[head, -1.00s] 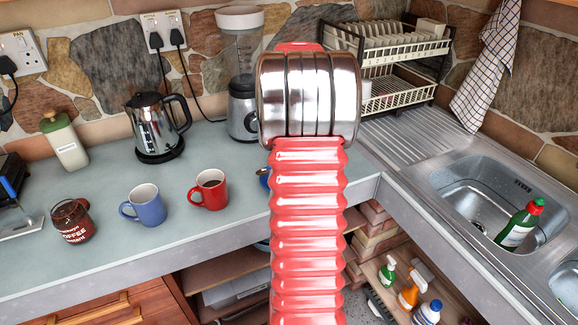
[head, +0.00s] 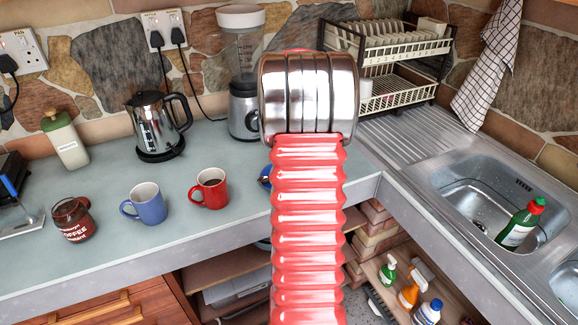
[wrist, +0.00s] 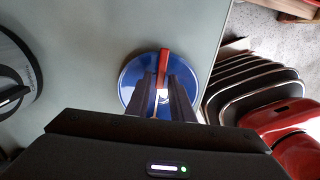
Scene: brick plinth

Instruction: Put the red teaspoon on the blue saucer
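The blue saucer (wrist: 131,79) lies on the counter below my gripper in the wrist view. In the head view only a small blue edge (head: 264,177) shows beside my arm. The red teaspoon (wrist: 163,61) shows as a narrow red strip over the saucer, between my fingertips. My gripper (wrist: 164,76) has a finger close against each side of it and appears shut on it. Whether the spoon touches the saucer cannot be told. My arm hides the gripper in the head view.
A red mug (head: 210,188), a blue mug (head: 147,204) and a coffee jar (head: 73,219) stand left of my arm. A kettle (head: 157,126) and a blender (head: 243,75) stand behind. The dish rack (head: 395,90) and sink (head: 480,200) are to the right.

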